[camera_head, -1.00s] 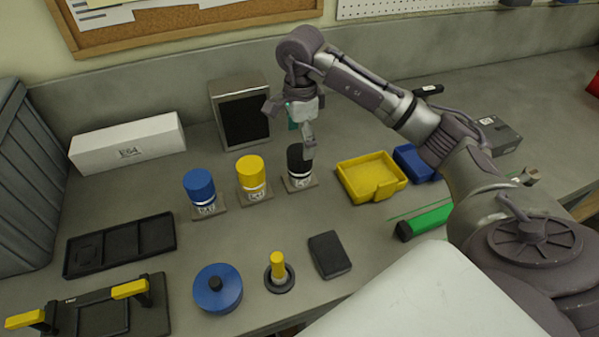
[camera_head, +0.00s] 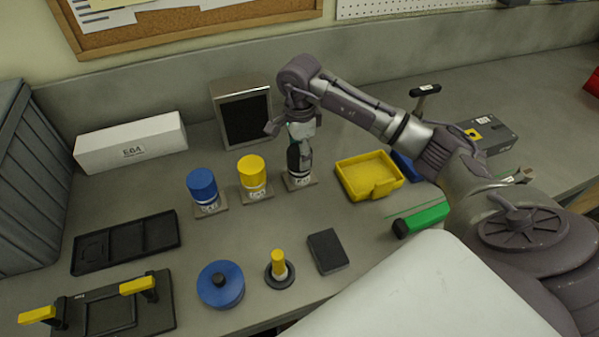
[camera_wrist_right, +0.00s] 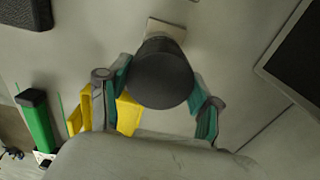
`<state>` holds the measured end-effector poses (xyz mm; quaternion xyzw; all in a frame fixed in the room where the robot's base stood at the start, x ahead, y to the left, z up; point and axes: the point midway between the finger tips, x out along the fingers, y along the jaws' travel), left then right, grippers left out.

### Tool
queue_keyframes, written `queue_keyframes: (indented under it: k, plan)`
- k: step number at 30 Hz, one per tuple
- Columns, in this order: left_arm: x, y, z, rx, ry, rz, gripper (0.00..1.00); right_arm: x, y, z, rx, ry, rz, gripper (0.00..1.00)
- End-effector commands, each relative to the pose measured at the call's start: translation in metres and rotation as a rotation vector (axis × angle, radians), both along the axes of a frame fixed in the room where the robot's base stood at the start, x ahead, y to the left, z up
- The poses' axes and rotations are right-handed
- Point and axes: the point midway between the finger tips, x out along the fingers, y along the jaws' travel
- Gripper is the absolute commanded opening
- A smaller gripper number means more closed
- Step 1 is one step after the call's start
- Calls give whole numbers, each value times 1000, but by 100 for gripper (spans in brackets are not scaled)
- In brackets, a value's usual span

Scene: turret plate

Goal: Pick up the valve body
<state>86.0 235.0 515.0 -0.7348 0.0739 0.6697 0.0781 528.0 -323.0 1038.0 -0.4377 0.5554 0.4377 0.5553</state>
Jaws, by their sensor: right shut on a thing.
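The black-topped cylinder (camera_head: 293,160), which I take to be the valve body, stands upright at its small square plate (camera_head: 301,182), right of a yellow-topped one (camera_head: 252,172) and a blue-topped one (camera_head: 202,186). My right gripper (camera_head: 299,150) comes down over it from above and is shut on it, hiding part of its side. In the right wrist view, the round black top (camera_wrist_right: 162,75) sits between the two teal-padded fingers (camera_wrist_right: 160,88). I cannot tell whether it has left the plate. My left gripper is not in view.
A yellow tray (camera_head: 369,178) and a green block (camera_head: 420,218) lie to the right. A dark-faced box (camera_head: 243,118) stands behind.

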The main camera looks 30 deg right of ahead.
Motion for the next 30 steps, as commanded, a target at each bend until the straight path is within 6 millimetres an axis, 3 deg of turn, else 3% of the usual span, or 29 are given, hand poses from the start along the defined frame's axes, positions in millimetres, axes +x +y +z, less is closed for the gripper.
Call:
queue_keyframes:
  k: [1,6,19,26,30]
  plan:
    - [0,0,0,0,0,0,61,0,0,0,0,-1,0,25]
    - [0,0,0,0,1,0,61,0,0,0,0,0,0,0]
    - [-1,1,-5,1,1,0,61,1,0,8,2,-6,0,0]
    - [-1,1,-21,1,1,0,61,2,0,37,0,-9,0,0]
    - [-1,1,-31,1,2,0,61,-21,-8,52,-3,-5,1,0]
